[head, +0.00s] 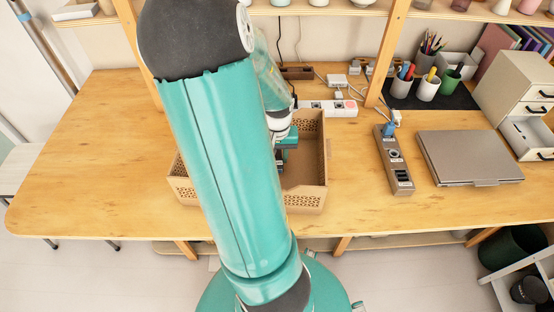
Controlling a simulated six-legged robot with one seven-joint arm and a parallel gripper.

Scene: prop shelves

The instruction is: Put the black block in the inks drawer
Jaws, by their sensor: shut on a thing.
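My gripper (281,160) is low inside a brown crate (312,160) on the table, partly hidden behind my own teal arm. It is shut on a small dark thing at its tip that looks like the black block (279,167); its shape is mostly hidden. A cream drawer cabinet (497,88) stands at the right edge of the table. Its lower drawer (526,134) appears pulled out, with a pale inside. I cannot read any label, so I cannot tell which drawer is for inks.
A closed grey laptop (468,157) and a brown socket strip (394,160) lie between the crate and the cabinet. Pen cups (427,87) stand on a black mat behind. A white power strip (335,108) and shelf posts (388,55) are at the back. The table's left is clear.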

